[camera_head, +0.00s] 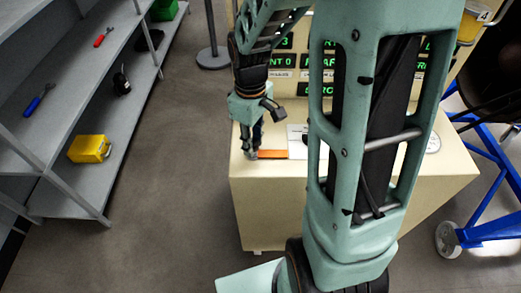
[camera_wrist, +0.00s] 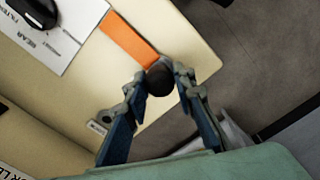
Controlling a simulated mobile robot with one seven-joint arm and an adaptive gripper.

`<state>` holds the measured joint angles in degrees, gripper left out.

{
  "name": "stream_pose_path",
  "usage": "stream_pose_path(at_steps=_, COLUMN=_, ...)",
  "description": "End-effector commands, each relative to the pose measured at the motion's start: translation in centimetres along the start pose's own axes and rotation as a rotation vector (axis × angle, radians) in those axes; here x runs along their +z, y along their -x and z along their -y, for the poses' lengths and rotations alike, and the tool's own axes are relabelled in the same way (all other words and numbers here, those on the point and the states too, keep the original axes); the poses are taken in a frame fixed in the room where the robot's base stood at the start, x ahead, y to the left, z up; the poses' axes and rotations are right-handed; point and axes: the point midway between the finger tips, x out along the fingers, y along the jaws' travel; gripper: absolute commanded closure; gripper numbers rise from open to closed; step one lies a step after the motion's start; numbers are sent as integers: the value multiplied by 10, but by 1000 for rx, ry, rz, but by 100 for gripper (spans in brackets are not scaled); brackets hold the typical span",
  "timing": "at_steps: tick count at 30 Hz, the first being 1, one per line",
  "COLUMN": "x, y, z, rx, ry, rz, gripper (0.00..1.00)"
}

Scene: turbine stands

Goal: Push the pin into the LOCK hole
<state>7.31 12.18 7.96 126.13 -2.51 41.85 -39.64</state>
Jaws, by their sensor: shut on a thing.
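My gripper (camera_wrist: 161,80) is shut on the dark round head of the pin (camera_wrist: 159,76), over the cream console's edge in the wrist view. An orange strip (camera_wrist: 130,40) runs from beside the pin's head across the console top. In the head view my gripper (camera_head: 252,153) is at the console's left corner, beside the orange strip (camera_head: 272,154); the pin is hard to make out there. A small dark round spot, possibly a hole (camera_wrist: 106,116), shows left of my fingers, beside a small label (camera_wrist: 97,128) too small to read. The pin's shaft is hidden.
The cream console (camera_head: 270,200) carries a paper sheet (camera_wrist: 50,35) with a black object (camera_wrist: 35,12) on it. Lit green displays (camera_head: 283,60) stand behind. Grey shelves (camera_head: 75,190) are left, a blue-framed cart (camera_head: 490,150) right. My arm hides much of the console.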

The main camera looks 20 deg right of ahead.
Motion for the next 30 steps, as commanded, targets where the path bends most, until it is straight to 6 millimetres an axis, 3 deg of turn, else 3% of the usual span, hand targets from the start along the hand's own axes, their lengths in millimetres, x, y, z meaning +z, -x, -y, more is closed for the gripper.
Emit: stream_pose_path(at_steps=30, x=0, y=12, z=0, rx=1, ry=0, rz=-1, gripper=100)
